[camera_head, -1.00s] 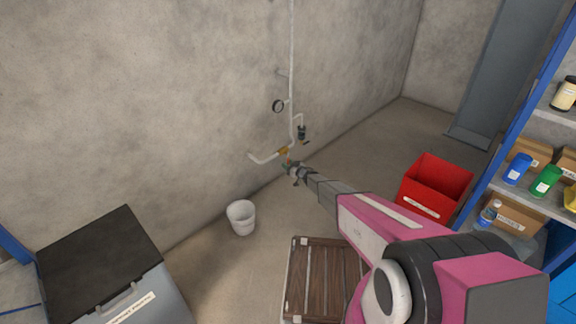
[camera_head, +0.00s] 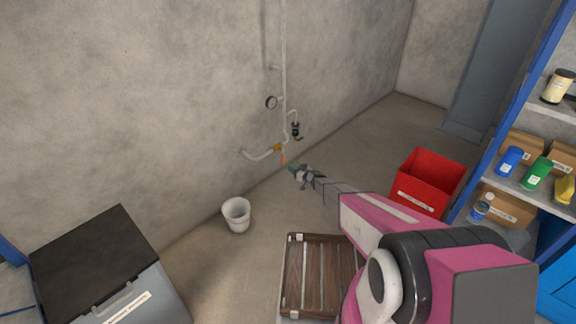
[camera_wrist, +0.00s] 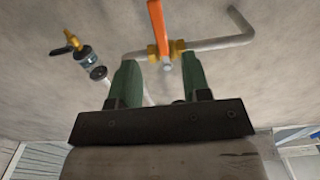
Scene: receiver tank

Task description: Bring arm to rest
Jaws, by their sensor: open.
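My gripper (camera_head: 296,170) is at the end of my pink and grey arm, low in front of the concrete wall. In the wrist view its two green fingers (camera_wrist: 160,82) stand apart with nothing between them. A brass valve with an orange lever (camera_wrist: 157,25) lies just beyond the fingertips; I see a gap between them. In the head view the orange lever (camera_head: 282,158) hangs down from the brass valve (camera_head: 278,147) on the white pipe, just left of my gripper.
A white bucket (camera_head: 237,216) stands on the floor. A wooden slatted crate (camera_head: 291,285), a red bin (camera_head: 408,190) and a blue shelf (camera_head: 520,100) are near my arm. A black-lidded chest (camera_head: 95,255) stands left.

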